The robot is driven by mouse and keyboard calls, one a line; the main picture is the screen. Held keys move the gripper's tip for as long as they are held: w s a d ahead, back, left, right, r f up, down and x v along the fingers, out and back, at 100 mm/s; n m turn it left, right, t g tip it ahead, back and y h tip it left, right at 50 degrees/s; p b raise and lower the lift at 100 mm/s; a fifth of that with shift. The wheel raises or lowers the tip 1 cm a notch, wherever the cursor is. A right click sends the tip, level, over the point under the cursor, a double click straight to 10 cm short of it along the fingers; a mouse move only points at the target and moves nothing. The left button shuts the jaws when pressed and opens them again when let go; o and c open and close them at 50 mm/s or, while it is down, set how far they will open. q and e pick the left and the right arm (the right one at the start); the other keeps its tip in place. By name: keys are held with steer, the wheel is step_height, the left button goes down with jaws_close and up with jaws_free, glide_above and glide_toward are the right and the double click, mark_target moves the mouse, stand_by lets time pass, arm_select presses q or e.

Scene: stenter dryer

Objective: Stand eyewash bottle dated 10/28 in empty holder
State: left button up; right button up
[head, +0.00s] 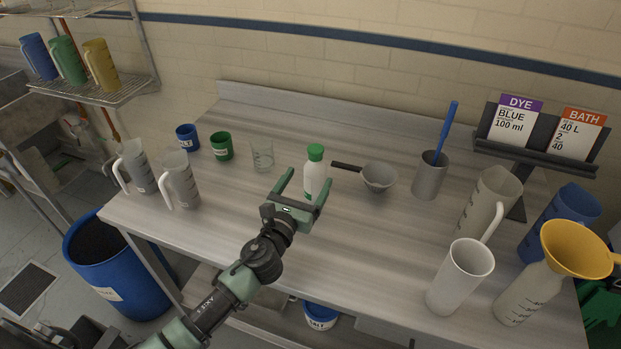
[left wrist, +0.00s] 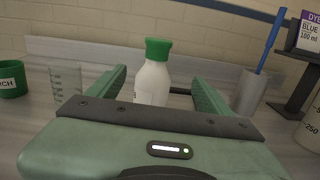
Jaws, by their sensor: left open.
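A white bottle with a green cap (head: 315,172) stands upright on the bench. In the left wrist view the bottle (left wrist: 152,78) is between the open fingers, with space on both sides. Any date on its label cannot be read. My left gripper (head: 304,186) is open and reaches toward the bottle from the front; its fingers appear beside the lower part of the bottle, and it also shows in the left wrist view (left wrist: 158,92). No holder for the bottle can be made out in either view. My right gripper is not in view.
A clear beaker (head: 262,154) stands left of the bottle, a handled pan (head: 379,178) to its right. A grey cup (head: 430,176) holds a blue stick. Jugs (head: 462,277) and a yellow funnel (head: 575,249) crowd the right side. The bench's front middle is clear.

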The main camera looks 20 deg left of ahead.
mark_target(315, 167)
arm_select(q)
steer(key=shift+w+a+f, duration=0.15)
steer(key=shift+w+f, duration=0.15)
steer(key=shift+w, duration=0.35)
steer(key=shift+w+a+f, duration=0.15)
steer(key=shift+w+f, duration=0.1)
steer(key=shift+w, duration=0.35)
steer(key=w, duration=0.2)
steer(key=w+f, duration=0.1)
steer(key=w, duration=0.2)
steer(key=shift+w+d, duration=0.15)
steer(key=shift+w, duration=0.15)
steer(key=shift+s, duration=0.15)
steer(key=shift+c, duration=1.2)
jaws_close()
steer(key=shift+r, duration=0.1)
